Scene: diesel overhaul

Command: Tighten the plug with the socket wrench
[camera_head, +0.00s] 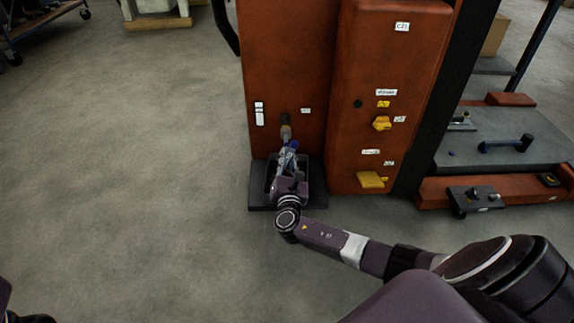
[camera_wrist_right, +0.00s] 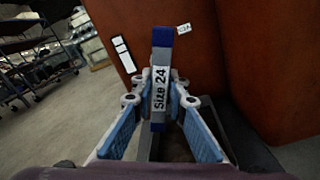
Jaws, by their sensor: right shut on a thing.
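My right gripper (camera_head: 288,160) is low in front of the orange engine housing (camera_head: 285,60). It is shut on the socket wrench (camera_wrist_right: 161,60), a grey bar with blue ends and a "Size 24" label, which stands between the fingers in the right wrist view (camera_wrist_right: 161,88). In the head view a dark and yellowish piece (camera_head: 286,131) shows just beyond the fingertips against the housing. I cannot tell whether it is part of the wrench or the plug. The plug itself cannot be made out.
A black tray (camera_head: 318,199) lies on the floor under the right gripper. Yellow fittings (camera_head: 381,123) stick out of the housing's right part. At right, a grey platform (camera_head: 500,150) holds a dark blue tool (camera_head: 507,144).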

